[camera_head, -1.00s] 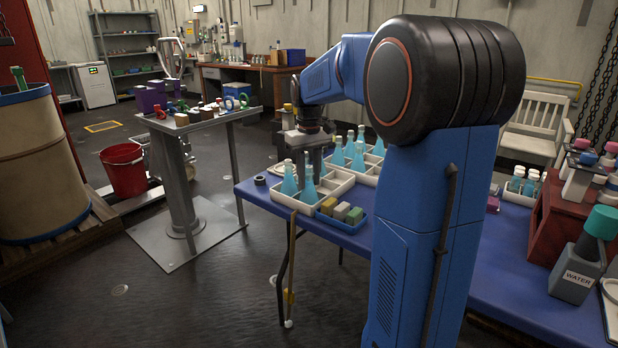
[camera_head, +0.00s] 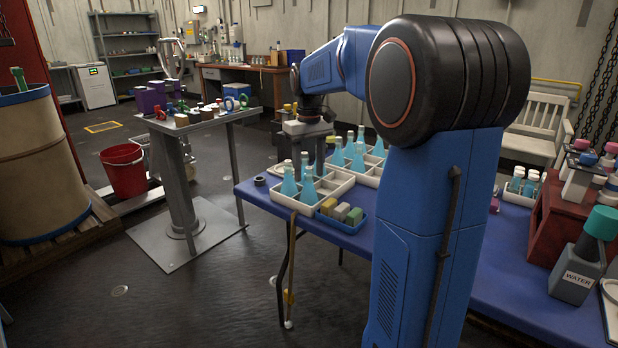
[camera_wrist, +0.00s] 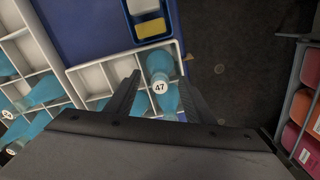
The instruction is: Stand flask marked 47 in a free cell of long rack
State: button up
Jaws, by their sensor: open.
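The flask marked 47 (camera_wrist: 158,65) is light blue with a round white label and stands in an end cell of a white rack (camera_wrist: 92,80) in the wrist view. My gripper (camera_wrist: 160,96) is open, with one finger on each side of the flask in that picture; I cannot tell how far above it they are. Another blue flask shows just below the label, partly hidden. In the head view my gripper (camera_head: 310,160) hangs over the near white rack (camera_head: 338,188), behind two blue flasks (camera_head: 308,186). I cannot tell which rack is the long one.
A second white rack (camera_head: 369,178) holds several blue flasks. A blue tray of coloured blocks (camera_head: 342,222) sits beside the near rack. A dark tape roll (camera_head: 260,181) lies near the table's left corner. The floor shows beyond the table edge.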

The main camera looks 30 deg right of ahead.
notch_tip(320, 180, up, 9)
jog(key=shift+r, duration=0.1)
jog(key=shift+s+a, duration=0.25)
jog(key=s+a+f+t, duration=0.1)
jog(key=s+a+f, duration=0.2)
jog(key=s+a, duration=0.3)
jog(key=s+a+f+t, duration=0.15)
jog(key=s+a, duration=0.25)
jog(key=s, duration=0.4)
jog(key=s+a+f+t, duration=0.1)
jog(key=s+a+f, duration=0.1)
jog(key=s+f, duration=0.5)
jog(key=s+a+f+t, duration=0.1)
jog(key=s+a+f, duration=0.2)
jog(key=s+f, duration=0.4)
jog(key=shift+s+a+n, duration=0.15)
jog(key=shift+s+n, duration=0.15)
jog(key=shift+s, duration=0.55)
